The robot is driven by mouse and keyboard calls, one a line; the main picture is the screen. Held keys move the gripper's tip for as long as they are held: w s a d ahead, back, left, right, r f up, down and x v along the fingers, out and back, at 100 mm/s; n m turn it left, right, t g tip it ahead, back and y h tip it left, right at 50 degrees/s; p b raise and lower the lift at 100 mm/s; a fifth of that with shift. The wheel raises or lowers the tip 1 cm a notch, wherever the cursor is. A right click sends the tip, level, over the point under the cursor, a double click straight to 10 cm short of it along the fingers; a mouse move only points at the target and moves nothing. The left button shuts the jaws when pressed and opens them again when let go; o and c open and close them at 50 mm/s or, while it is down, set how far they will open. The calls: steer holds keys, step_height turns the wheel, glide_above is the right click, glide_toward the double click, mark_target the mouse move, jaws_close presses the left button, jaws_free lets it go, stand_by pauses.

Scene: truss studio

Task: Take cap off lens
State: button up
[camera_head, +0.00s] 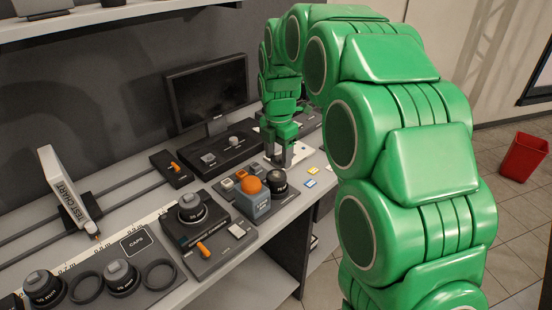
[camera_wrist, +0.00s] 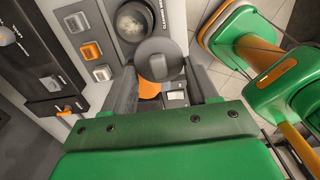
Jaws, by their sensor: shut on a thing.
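My gripper (camera_head: 283,160) points down over the right part of the bench. In the wrist view its two dark fingers (camera_wrist: 165,88) are on either side of a dark grey round piece (camera_wrist: 157,58) with a raised bar, which looks like a cap; I cannot tell whether a lens is under it. A lens (camera_head: 190,210) with a grey bar-topped cap (camera_head: 190,199) stands on a black camera body at the middle of the bench. Two more capped lenses, a left one (camera_head: 44,290) and a right one (camera_head: 121,278), stand at the left beside dark rings.
A monitor (camera_head: 207,90), control box (camera_head: 214,148) and test chart (camera_head: 67,190) stand behind. A red bin (camera_head: 525,155) is on the floor.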

steer(key=s+d+r, duration=0.2)
steer(key=s+r, duration=0.2)
steer(key=s, duration=0.5)
steer(key=shift+r, duration=0.1)
stand_by(0.4)
steer(key=shift+r, duration=2.5)
